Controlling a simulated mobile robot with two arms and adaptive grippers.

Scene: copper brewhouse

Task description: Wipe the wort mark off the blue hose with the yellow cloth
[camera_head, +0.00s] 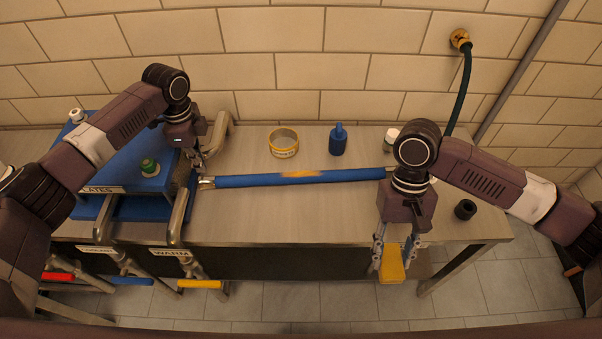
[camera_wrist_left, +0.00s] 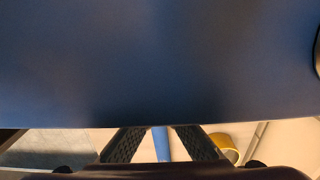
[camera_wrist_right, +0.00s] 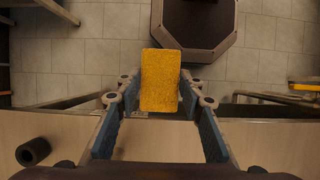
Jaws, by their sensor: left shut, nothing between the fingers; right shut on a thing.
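The blue hose (camera_head: 250,180) lies across the table, with a metal fitting at its left end. An orange-brown wort mark (camera_head: 300,174) shows near its middle. My right gripper (camera_head: 393,258) is shut on the yellow cloth (camera_head: 391,268), out past the table's front edge and well away from the hose. The cloth (camera_wrist_right: 160,80) looks like a thick block in the right wrist view.
The blue plate unit (camera_head: 120,165) with pipes and valve handles fills the table's left. Behind the hose stand a tape-like ring (camera_head: 284,142) and a blue bottle (camera_head: 338,140). A black cylinder (camera_head: 465,209) stands at right. The table front of the hose is clear.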

